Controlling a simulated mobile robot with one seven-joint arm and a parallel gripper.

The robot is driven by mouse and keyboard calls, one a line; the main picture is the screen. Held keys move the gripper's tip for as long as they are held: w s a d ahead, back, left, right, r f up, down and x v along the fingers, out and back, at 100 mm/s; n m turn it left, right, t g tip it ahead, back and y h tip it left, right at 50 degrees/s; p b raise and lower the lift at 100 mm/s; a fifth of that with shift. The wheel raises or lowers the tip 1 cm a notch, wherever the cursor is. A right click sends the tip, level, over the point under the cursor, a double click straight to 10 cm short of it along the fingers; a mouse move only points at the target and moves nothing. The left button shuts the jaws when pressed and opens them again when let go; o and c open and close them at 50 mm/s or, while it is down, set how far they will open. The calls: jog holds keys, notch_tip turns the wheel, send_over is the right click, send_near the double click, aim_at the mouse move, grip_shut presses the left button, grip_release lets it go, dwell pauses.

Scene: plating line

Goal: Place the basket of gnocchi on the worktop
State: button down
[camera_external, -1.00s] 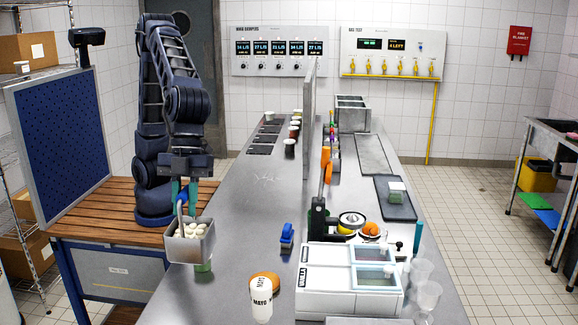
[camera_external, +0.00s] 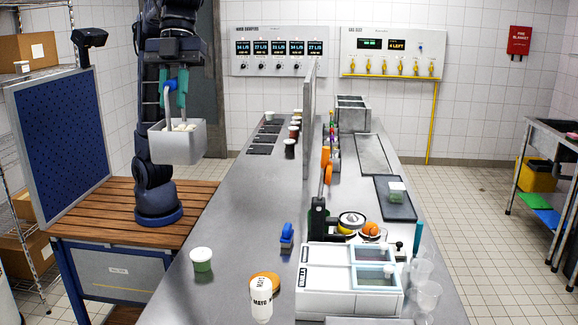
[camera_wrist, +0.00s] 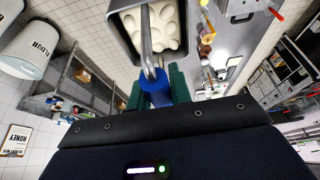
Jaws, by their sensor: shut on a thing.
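The basket of gnocchi (camera_external: 178,146) is a grey metal box with pale gnocchi inside. It hangs in the air above the wooden-topped cart and the left edge of the steel worktop (camera_external: 232,215). My gripper (camera_external: 175,90), with green fingers, is shut on its handle above the basket. In the wrist view the gripper (camera_wrist: 160,95) is closed around a blue grip on the handle, and the basket (camera_wrist: 121,20) with several gnocchi shows beyond it.
A green-filled cup with a white lid (camera_external: 202,260) stands on the near left worktop. A mayo jar (camera_external: 261,300), an orange-brown disc (camera_external: 266,281) and a blue item (camera_external: 287,238) stand to its right. The left-middle worktop is clear. An upright panel (camera_external: 309,120) divides the far part.

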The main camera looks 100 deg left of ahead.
notch_tip(320, 180, up, 3)
jog(key=shift+r, duration=0.1)
jog(key=w+a+n+t, duration=0.2)
jog(key=w+a+n, duration=0.2)
jog(key=w+a, duration=2)
jog(key=w+a+n+t+y, duration=0.1)
jog(key=w+a+n, duration=0.15)
jog(key=a, duration=1.35)
jog(key=w+a+n+y, duration=0.15)
jog(key=w+a, duration=0.25)
jog(key=a, duration=1.2)
jog(key=s+a+n+t, duration=0.1)
jog(key=s+a+n, duration=0.3)
jog(key=a, duration=1.3)
jog(key=s+a+n, duration=0.1)
jog(key=s+a, duration=0.4)
jog(key=a, duration=1.3)
jog(key=s+a+n+y, duration=0.2)
jog(key=s+a+n, duration=0.3)
jog(key=s+a, duration=1.75)
notch_tip(320, 180, down, 46)
jog(key=shift+d+t, duration=0.15)
jog(key=shift+t, duration=0.15)
jog(key=shift+w+f, duration=0.1)
jog(key=shift+f, duration=0.2)
